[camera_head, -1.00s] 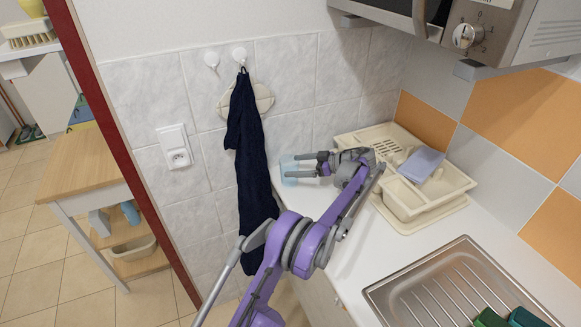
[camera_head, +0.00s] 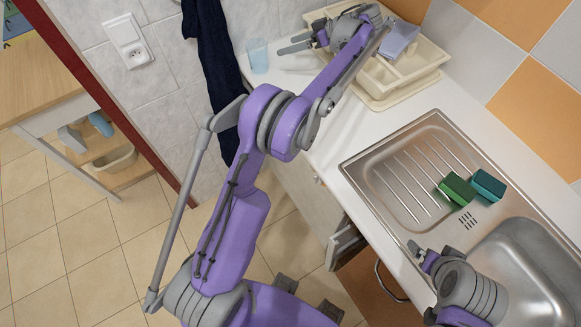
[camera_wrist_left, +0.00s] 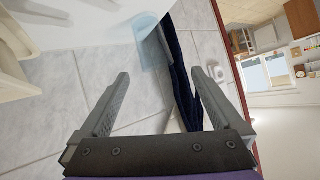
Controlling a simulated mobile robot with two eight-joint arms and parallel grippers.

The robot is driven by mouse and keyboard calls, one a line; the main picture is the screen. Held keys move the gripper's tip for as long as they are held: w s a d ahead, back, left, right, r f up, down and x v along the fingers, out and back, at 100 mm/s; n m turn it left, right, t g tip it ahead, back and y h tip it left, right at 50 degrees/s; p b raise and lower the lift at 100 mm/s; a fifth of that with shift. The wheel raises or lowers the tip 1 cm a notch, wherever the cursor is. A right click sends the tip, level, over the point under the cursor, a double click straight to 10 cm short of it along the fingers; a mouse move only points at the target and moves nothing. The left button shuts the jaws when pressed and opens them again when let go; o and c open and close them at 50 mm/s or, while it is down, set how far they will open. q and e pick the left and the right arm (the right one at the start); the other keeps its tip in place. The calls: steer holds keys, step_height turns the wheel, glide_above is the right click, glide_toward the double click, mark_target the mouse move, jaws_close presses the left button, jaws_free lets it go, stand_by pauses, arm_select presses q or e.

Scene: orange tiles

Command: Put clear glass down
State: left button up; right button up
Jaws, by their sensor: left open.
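The clear, bluish glass (camera_head: 258,55) stands upright on the white counter near its back left corner, by the tiled wall. My left gripper (camera_head: 287,44) is open and empty just right of the glass, its fingers pointing at it with a small gap. In the left wrist view the glass (camera_wrist_left: 152,42) shows beyond the open fingers (camera_wrist_left: 160,82), apart from them. My right gripper (camera_head: 418,252) is low at the counter's front edge, by the sink; its jaw opening is not clear.
A cream dish rack (camera_head: 425,62) stands right of my left gripper. A dark towel (camera_head: 212,60) hangs beside the glass. A steel sink (camera_head: 395,185) holds green (camera_head: 457,187) and teal (camera_head: 489,184) sponges. Counter between rack and sink is clear.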

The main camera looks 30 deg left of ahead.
arm_select(q)
steer(key=s+d+m+t+h, duration=0.25)
steer(key=s+d+m, duration=0.25)
steer(key=s, duration=0.3)
steer(key=s+d+m+t+h, duration=0.25)
steer(key=s+d+m, duration=0.2)
steer(key=s, duration=0.35)
steer(key=s+d+f+m+t+h, duration=0.1)
steer(key=s+d+f+m+h, duration=0.2)
steer(key=s, duration=0.6)
steer(key=s+d+f+m+t+h, duration=0.2)
steer(key=s+d+f+m, duration=0.3)
steer(key=s, duration=0.3)
steer(key=shift+s+d+h, duration=0.4)
steer(key=shift+d+h, duration=0.3)
steer(key=shift+d, duration=0.2)
